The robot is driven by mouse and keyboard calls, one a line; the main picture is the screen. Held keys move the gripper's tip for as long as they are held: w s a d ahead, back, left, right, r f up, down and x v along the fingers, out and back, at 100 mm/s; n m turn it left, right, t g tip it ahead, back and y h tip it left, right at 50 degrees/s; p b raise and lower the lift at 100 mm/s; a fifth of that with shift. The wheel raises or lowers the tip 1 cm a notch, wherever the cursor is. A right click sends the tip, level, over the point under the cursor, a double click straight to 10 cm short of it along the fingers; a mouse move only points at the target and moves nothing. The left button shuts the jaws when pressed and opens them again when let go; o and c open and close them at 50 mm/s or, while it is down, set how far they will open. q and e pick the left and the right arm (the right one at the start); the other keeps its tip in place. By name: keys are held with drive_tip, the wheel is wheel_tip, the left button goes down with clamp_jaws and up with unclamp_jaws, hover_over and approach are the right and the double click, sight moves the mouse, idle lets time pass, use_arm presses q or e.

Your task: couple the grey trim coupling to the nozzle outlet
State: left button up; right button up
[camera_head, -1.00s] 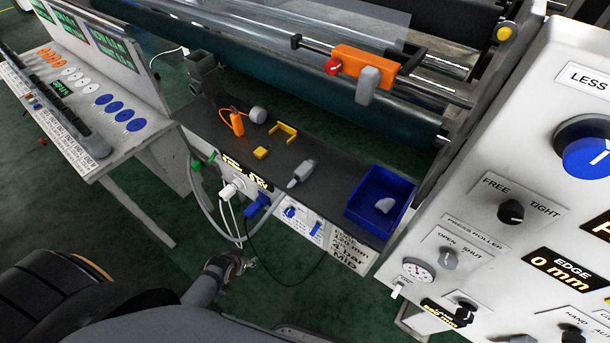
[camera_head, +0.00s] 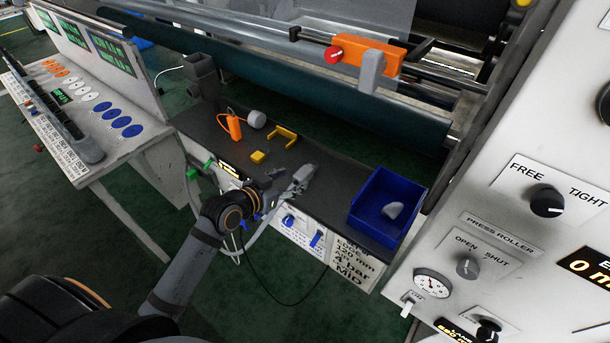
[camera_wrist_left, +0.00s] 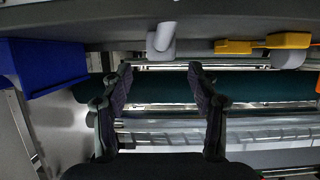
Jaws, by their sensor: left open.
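A grey piece with a narrower end, which looks like the trim coupling (camera_head: 304,172), lies on the dark shelf. In the left wrist view it (camera_wrist_left: 162,42) shows beyond the fingertips, roughly centred between them. My left gripper (camera_head: 296,187) is at the shelf's front edge, close beside the piece and partly over it. In the left wrist view the gripper (camera_wrist_left: 160,76) is open, with nothing between its fingers. A grey hollow fitting (camera_head: 200,72) stands at the shelf's left end; I cannot tell whether it is the nozzle outlet. My right gripper is not seen.
The shelf (camera_head: 335,180) also bears an orange tool (camera_head: 234,127), a grey round part (camera_head: 257,119), a yellow bracket (camera_head: 283,136), a small yellow block (camera_head: 258,157) and a blue bin (camera_head: 362,222) holding a grey piece (camera_head: 392,210). The panel (camera_head: 500,230) borders the right.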

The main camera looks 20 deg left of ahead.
sight(300, 174)
use_arm(q)
drive_tip(key=x, duration=0.8)
drive_tip(key=shift+p, duration=0.4)
drive_tip(key=shift+a, duration=0.1)
drive_tip(key=shift+s+r, duration=0.1)
drive_tip(key=shift+c, duration=0.3)
clamp_jaws()
